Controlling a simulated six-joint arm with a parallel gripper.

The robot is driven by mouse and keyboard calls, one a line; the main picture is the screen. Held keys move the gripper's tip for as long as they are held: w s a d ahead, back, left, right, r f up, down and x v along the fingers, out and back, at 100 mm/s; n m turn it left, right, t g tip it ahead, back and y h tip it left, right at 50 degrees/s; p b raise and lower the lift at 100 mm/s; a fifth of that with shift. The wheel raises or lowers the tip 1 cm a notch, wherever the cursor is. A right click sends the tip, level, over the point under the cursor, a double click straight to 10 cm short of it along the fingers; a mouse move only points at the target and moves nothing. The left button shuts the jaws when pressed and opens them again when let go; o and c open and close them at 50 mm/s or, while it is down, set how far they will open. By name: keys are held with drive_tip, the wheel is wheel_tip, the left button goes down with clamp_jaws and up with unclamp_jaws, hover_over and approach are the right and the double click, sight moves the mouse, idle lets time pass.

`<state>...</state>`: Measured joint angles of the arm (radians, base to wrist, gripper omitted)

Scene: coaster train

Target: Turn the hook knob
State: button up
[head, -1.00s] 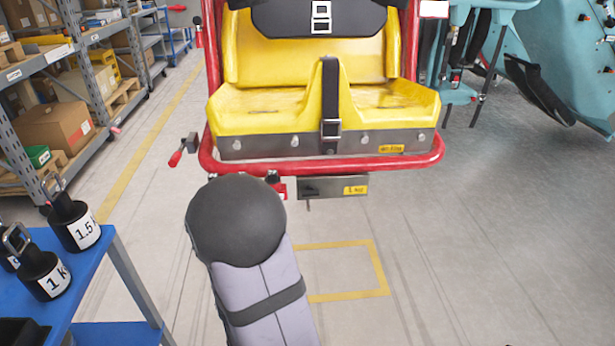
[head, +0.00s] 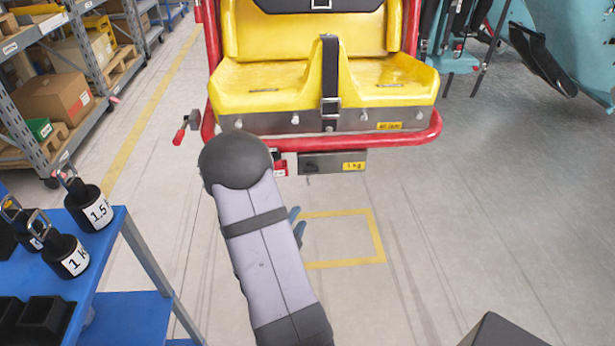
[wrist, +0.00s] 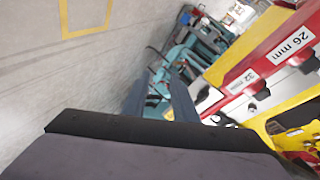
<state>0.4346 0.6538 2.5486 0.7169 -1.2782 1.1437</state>
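A grey metal box with a yellow "1 kg" label (head: 332,162) hangs under the red frame of the yellow seat (head: 325,90). A dark fitting (head: 311,167) shows on its left part, with a small piece hanging below. It may be the hook knob, but it is too small to tell. My gripper (head: 297,222) is mostly hidden behind my arm in the head view, below and apart from the box. In the wrist view its two blue-grey fingers (wrist: 160,80) stand apart with nothing between them. I cannot make out the knob in the wrist view.
A blue cart (head: 118,258) with several labelled black weights stands at the left. A red-handled lever (head: 183,130) sticks out left of the seat frame. Red parts labelled "26 mm" (wrist: 290,44) and "32 mm" are at right in the wrist view. Floor under the seat is clear.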

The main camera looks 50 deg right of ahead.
sight(310, 168)
wheel_tip(310, 168, up, 8)
drive_tip(key=d+m+t+h, duration=0.1)
drive_tip(key=m+h, duration=0.2)
drive_tip(key=m, duration=0.2)
drive_tip(key=shift+d+r+m+h, duration=0.2)
drive_tip(key=shift+d+m+h, duration=0.05)
drive_tip(key=shift+m+h, duration=0.05)
drive_tip(key=shift+w, duration=0.1)
drive_tip(key=x, duration=0.7)
drive_tip(key=shift+p, duration=0.3)
drive_tip(key=shift+w+d, duration=0.1)
drive_tip(key=shift+c, duration=0.4)
clamp_jaws()
